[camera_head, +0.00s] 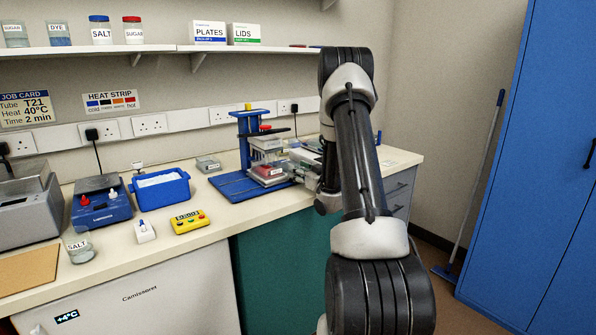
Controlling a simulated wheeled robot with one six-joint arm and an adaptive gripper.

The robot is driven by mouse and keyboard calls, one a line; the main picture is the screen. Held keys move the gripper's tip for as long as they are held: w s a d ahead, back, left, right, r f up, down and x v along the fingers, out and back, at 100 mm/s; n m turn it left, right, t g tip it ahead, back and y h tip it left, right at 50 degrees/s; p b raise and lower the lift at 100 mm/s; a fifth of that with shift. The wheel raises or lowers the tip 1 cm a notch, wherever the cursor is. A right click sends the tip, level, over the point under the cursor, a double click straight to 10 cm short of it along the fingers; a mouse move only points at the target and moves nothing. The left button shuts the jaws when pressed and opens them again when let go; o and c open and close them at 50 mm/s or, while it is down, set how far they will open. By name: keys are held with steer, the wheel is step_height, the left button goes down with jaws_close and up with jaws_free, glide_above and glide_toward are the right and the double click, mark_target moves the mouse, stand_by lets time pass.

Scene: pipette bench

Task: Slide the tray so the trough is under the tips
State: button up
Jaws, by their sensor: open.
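A blue pipette stand (245,138) stands on the bench with a grey head block (266,144) on its column. The tips under the head are too small to make out. Below the head, a clear tray with a red part (268,171) sits on the stand's blue base (232,186). I cannot tell which part of it is the trough. My gripper (291,168) is open, just right of the tray and low over the base. My arm comes in from the right, and the fingertips are small and partly hidden, so contact with the tray cannot be told.
A small clear box (208,164) lies left of the stand. A blue tub (160,189), a yellow timer (190,222) and a blue device (101,204) stand further left. A shelf (150,49) runs above. Bare bench lies in front of the stand.

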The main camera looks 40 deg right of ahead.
steer(key=s, duration=1.1)
steer(key=shift+d, duration=0.25)
